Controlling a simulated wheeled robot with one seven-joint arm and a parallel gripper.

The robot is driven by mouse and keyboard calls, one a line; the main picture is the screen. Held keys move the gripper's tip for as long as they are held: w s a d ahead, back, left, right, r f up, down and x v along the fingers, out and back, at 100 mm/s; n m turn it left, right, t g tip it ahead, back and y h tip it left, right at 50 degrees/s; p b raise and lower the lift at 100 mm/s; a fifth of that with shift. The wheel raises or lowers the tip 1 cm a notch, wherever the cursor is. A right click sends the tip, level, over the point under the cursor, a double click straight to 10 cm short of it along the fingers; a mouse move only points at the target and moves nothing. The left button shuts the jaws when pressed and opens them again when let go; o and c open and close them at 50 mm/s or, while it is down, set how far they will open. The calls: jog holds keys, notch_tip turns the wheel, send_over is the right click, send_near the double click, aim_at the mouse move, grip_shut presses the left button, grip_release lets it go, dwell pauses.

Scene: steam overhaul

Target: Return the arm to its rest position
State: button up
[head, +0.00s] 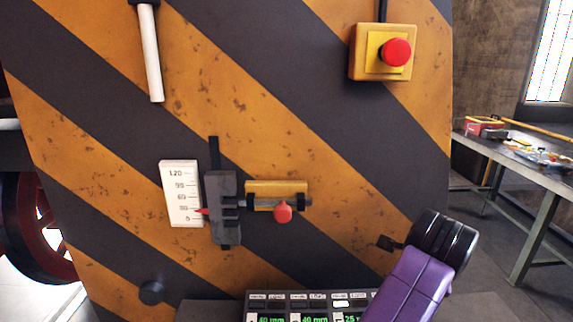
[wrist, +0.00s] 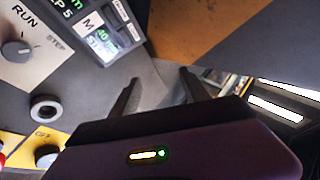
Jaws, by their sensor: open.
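My gripper (wrist: 158,84) shows in the wrist view with its two dark fingers apart and nothing between them. A grey surface and part of the striped panel lie beyond the fingertips. In the head view my purple and black arm (head: 418,268) reaches up from the lower right, in front of the striped panel (head: 330,130). A small dark part sticks out to the left of its black end. I cannot tell from the head view whether the arm touches anything.
A control console (head: 311,297) with green displays stands below the panel; its knob (wrist: 17,51) shows in the wrist view. The panel carries a red button (head: 397,52), a white handle (head: 151,60) and a slider with a scale (head: 181,194). A workbench (head: 540,176) stands at right.

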jog(key=d+r+n+t+h, duration=0.55)
jog(key=r+n+t, duration=0.4)
jog(key=r, duration=0.25)
jog(key=s+a+f+n+t+y, duration=0.2)
jog(key=s+a+f+n+y, duration=0.35)
jog(key=s+n, duration=0.3)
jog(key=s+a+f+n+t+y, duration=0.35)
jog(key=s+a+n+y, duration=0.3)
jog(key=s, duration=0.35)
jog(key=s+a+f+m+g, duration=0.1)
jog(key=s+f, duration=0.5)
jog(key=s, duration=0.7)
jog(key=s+a+f+m+g+h, duration=0.1)
jog(key=s+f+g, duration=0.5)
jog(key=s, duration=0.7)
jog(key=shift+s+a+f+m, duration=0.3)
jog(key=shift+a+m, duration=0.15)
jog(key=shift+a, duration=0.4)
